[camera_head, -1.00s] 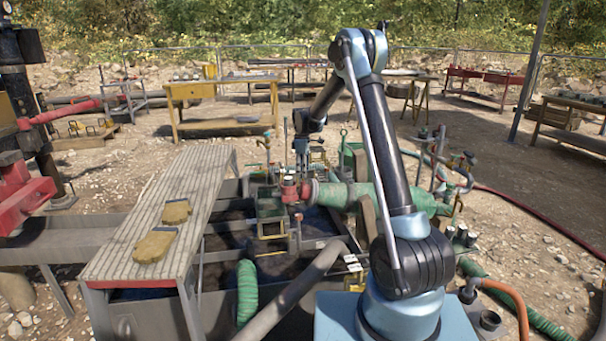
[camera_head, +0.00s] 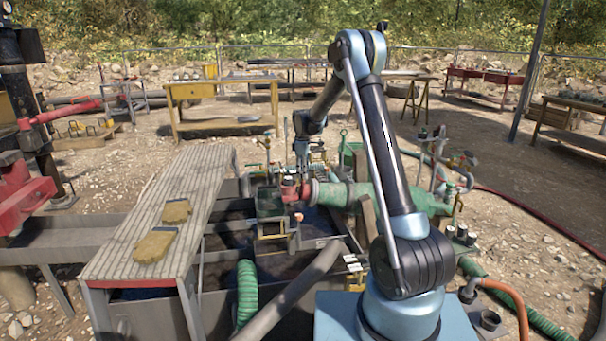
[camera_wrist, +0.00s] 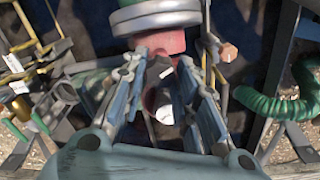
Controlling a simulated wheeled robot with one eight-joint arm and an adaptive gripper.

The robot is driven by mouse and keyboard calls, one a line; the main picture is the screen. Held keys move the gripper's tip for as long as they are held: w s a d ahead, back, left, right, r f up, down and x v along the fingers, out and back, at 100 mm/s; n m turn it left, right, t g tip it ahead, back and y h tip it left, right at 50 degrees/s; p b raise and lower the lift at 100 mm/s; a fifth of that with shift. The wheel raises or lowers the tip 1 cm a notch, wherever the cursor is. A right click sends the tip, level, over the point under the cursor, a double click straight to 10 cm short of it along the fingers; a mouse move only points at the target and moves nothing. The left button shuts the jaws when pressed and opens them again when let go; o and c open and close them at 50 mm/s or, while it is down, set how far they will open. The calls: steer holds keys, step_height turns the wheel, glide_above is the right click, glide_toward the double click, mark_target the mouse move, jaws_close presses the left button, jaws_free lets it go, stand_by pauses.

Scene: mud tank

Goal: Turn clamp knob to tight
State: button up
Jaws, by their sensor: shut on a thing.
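My gripper (camera_head: 302,168) reaches down over the red pipe fitting (camera_head: 290,189) at the end of the green pipe. In the wrist view, the two blue-grey fingers of my gripper (camera_wrist: 160,80) stand on either side of a dark knob-like part, which I take to be the clamp knob (camera_wrist: 158,70). My gripper is shut on it. The red fitting (camera_wrist: 163,43) lies just beyond it, below a pale round flange. A white, round-ended part shows between the fingers, nearer the camera. The knob's markings and how tight it is cannot be made out.
The mud tank (camera_head: 205,306) has dark openings around the fitting. A slatted walkway (camera_head: 185,205) with two gloves lies to its left. The green pipe (camera_head: 345,194) runs to the right. A green hose (camera_wrist: 270,106) and yellow framing (camera_wrist: 40,50) flank my gripper.

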steer(key=shift+w, duration=0.1)
steer(key=m, duration=0.6)
steer(key=shift+w, duration=0.1)
steer(key=m, duration=0.6)
steer(key=shift+d, duration=0.1)
steer(key=m, duration=0.5)
steer(key=shift+m, duration=0.4)
steer(key=m, duration=0.5)
steer(key=shift+d+m, duration=0.1)
steer(key=shift+m, duration=0.2)
steer(key=o, duration=1.1)
steer(key=shift+c, duration=0.2)
